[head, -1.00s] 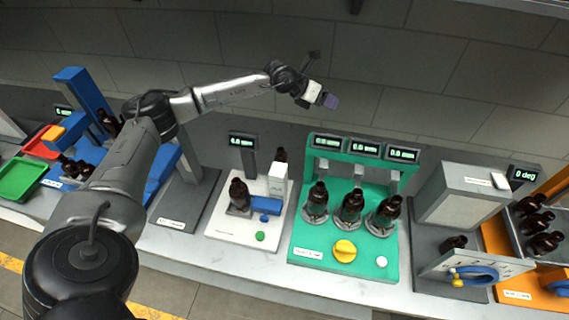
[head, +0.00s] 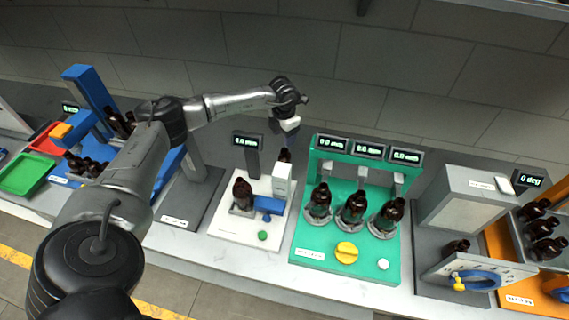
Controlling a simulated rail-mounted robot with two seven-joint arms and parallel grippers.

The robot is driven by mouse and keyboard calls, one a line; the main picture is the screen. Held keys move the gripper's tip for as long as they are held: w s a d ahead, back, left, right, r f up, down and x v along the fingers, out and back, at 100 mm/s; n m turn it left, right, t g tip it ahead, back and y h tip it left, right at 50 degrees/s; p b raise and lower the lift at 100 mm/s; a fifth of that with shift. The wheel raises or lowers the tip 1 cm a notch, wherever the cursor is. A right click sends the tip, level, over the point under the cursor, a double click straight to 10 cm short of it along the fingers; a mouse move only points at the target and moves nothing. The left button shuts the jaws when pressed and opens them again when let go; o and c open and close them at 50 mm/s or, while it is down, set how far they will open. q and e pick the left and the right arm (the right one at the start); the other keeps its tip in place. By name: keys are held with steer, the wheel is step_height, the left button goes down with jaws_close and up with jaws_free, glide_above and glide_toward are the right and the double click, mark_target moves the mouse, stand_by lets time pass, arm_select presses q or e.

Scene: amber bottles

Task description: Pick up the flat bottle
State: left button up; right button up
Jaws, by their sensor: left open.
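Several amber bottles stand on the bench; I cannot tell for sure which one is the flat bottle. One dark bottle (head: 285,156) shows only its top behind the white block on the white station. Another bottle (head: 242,194) stands in a holder at the front of that station. My left gripper (head: 291,142) is open and points down, just above the partly hidden bottle; its fingertips are small and dark, and I cannot tell whether they touch it. My right gripper is not in view.
The white station (head: 225,225) has a display post (head: 246,150) left of the gripper. The green station (head: 310,235) to the right holds three bottles under displays. A grey box unit (head: 460,200) stands further right. A green tray (head: 25,175) is far left.

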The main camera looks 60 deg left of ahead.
mark_target(284, 150)
arm_select(q)
steer(key=shift+w+a+f+p, duration=0.1)
steer(key=shift+f+p, duration=0.35)
steer(key=shift+f, duration=3.8)
jaws_close()
